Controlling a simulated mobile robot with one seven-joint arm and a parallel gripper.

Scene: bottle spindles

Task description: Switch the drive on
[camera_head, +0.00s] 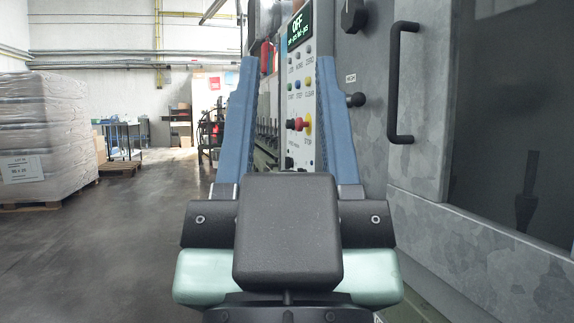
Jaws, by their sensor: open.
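The control panel (292,150) stands edge-on ahead, seen between my fingers. Its green-lit display (299,25) reads OFF, with smaller text under it that I cannot read surely. Small coloured buttons (298,85) sit below, with labels such as START and CLEAR. A red mushroom button on a yellow collar (307,123) is lower, near the word STOP. A black rotary knob (353,15) is on the grey cabinet at the top. I cannot tell which control switches the drive. My gripper (287,62) is open and empty, its blue fingers pointing ahead; the right finger hides part of the panel.
A grey metal cabinet door with a black handle (395,85) and dark window stands close on the right. A black ball-ended knob (355,100) juts out beside my right finger. Wrapped pallet goods (45,130) stand at left. The floor (130,235) between is clear.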

